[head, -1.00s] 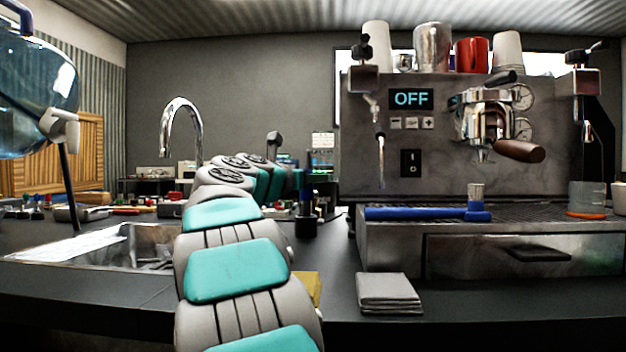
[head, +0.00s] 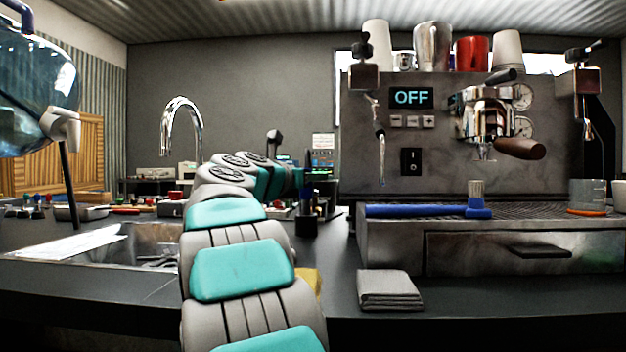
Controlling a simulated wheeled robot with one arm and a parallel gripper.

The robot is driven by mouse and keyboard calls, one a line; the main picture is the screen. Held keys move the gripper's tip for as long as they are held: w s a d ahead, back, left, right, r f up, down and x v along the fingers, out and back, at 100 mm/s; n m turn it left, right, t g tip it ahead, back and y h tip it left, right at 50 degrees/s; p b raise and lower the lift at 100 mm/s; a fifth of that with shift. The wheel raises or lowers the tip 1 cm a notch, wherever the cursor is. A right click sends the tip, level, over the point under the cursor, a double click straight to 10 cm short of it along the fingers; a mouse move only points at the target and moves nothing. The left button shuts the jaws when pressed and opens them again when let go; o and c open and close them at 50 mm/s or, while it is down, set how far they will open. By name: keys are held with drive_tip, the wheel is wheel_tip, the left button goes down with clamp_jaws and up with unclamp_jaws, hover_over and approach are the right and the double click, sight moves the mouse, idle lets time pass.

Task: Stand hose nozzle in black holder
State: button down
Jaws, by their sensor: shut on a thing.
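My arm reaches away over the counter, and its far end turns right towards a small upright dark cylinder. My gripper (head: 306,182) is small and partly hidden by the arm at this end. It is shut on a slim dark blue upright piece, which appears to be the hose nozzle (head: 308,167). The black holder (head: 307,224) is a short dark cup on the counter directly below. The nozzle looks upright and in line with the holder. I cannot tell whether its lower end is inside the holder or above it.
The espresso machine (head: 458,150) stands right, with a blue-handled brush (head: 425,211) on its drip tray. A folded grey cloth (head: 388,289) lies in front. A sink (head: 130,247) with a chrome faucet (head: 180,125) is left.

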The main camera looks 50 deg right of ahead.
drive_tip(key=shift+f+b, duration=0.4)
drive_tip(key=shift+b, duration=0.25)
idle(0.8)
unclamp_jaws()
idle(0.7)
wheel_tip(320, 180, up, 7)
drive_tip(key=p, duration=0.4)
drive_tip(key=shift+p, duration=0.4)
idle(0.7)
drive_tip(key=shift+a, duration=0.1)
